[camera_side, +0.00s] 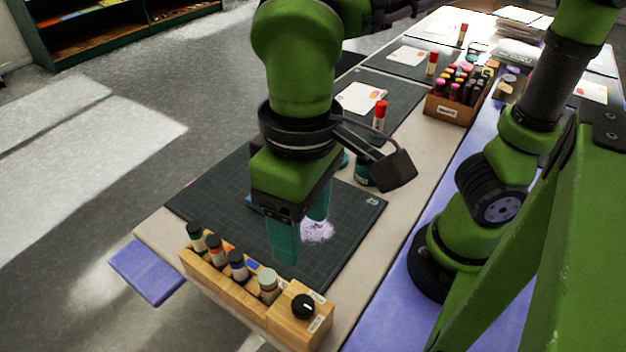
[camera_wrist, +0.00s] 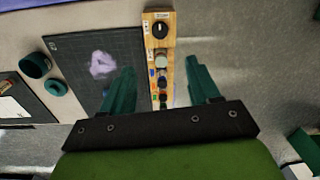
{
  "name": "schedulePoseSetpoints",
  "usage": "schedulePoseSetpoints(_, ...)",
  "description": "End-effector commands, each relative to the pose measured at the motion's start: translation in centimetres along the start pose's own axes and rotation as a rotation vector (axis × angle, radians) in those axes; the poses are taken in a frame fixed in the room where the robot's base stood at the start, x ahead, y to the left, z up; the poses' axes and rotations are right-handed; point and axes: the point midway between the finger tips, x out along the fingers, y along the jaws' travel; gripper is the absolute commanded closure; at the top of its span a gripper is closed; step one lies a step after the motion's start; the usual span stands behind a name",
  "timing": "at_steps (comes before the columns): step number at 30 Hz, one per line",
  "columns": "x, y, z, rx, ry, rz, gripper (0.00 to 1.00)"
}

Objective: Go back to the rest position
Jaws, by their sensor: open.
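My gripper (camera_side: 302,228) has teal fingers and hangs over the dark cutting mat (camera_side: 352,212), near the wooden bottle rack. In the wrist view my gripper (camera_wrist: 164,88) has its two fingers spread wide apart with nothing held between them. The wooden rack (camera_wrist: 148,28) shows beyond and between the fingers in that view. My arm hides part of the mat in the side view.
A pale purple glitter patch (camera_side: 317,231) lies on the mat. The wooden rack (camera_side: 235,288) holds several small bottles and a black knob (camera_side: 303,306). A teal jar (camera_side: 364,174) and a red-capped glue stick (camera_side: 380,116) stand behind. A marker box (camera_side: 449,108) is farther back.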

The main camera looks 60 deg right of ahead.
Motion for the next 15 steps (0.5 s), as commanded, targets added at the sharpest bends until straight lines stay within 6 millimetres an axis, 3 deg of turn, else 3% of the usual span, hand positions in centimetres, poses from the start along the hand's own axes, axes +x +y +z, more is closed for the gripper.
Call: schedulePoseSetpoints(15, 0.22, -0.17, -0.50, -0.063, 0.025, -0.019, 0.39)
